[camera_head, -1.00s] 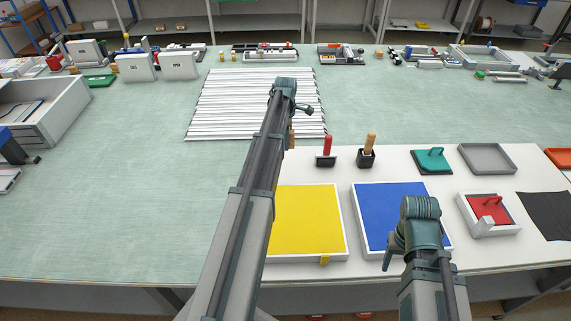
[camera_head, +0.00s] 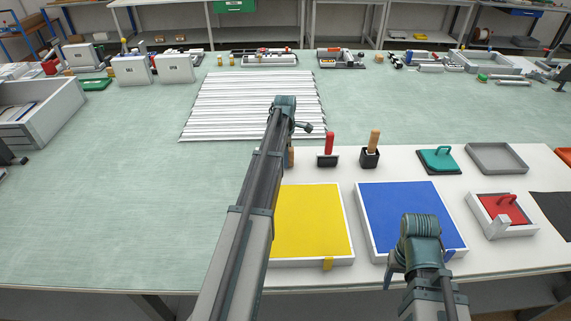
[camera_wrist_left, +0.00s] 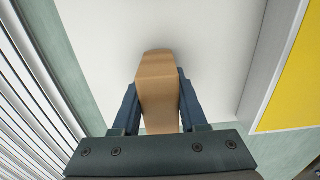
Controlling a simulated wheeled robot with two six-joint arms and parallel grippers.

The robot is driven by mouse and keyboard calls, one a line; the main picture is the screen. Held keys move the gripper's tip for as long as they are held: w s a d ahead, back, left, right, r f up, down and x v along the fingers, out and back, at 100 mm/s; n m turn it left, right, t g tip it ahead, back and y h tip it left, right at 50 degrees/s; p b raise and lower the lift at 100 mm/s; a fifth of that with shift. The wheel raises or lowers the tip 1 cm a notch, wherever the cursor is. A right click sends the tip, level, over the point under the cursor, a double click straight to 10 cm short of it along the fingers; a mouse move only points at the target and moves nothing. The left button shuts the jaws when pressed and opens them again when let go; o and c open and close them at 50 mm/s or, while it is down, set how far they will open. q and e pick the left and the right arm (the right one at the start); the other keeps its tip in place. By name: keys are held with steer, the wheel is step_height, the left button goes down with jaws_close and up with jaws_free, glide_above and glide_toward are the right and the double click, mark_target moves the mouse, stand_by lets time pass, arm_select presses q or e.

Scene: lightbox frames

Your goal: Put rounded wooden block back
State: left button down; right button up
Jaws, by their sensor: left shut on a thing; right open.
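The rounded wooden block (camera_wrist_left: 158,100) is tan and sits between the fingers of my left gripper (camera_wrist_left: 158,84) in the left wrist view. The gripper is shut on it over the white board. In the head view a small tan part of the block (camera_head: 290,156) shows just right of my left arm, which hides the rest and the fingers. My right gripper (camera_head: 390,281) is at the lower right, over the front of the blue tray; only part of it shows, open and empty.
On the white board (camera_head: 400,165) are a yellow tray (camera_head: 310,222), a blue tray (camera_head: 412,205), a red-handled stamp (camera_head: 328,148), a wooden-handled one (camera_head: 372,148), a green-handled pad (camera_head: 439,159) and a grey tray (camera_head: 496,158). A white slatted mat (camera_head: 252,100) lies behind.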

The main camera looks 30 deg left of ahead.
arm_select(q)
steer(key=shift+f, duration=0.15)
arm_select(e)
steer(key=shift+f, duration=0.15)
arm_select(q)
steer(key=shift+f, duration=0.1)
steer(key=shift+f, duration=0.15)
arm_select(e)
steer(key=shift+f, duration=0.25)
arm_select(q)
steer(key=shift+c, duration=2.2)
jaws_free()
arm_select(e)
steer(key=shift+r, duration=0.1)
arm_select(q)
steer(key=shift+r, duration=0.2)
arm_select(e)
steer(key=shift+r, duration=0.15)
arm_select(q)
step_height(320, 180, up, 12)
steer(key=p, duration=1.2)
steer(key=shift+r, duration=0.1)
arm_select(e)
step_height(320, 180, up, 12)
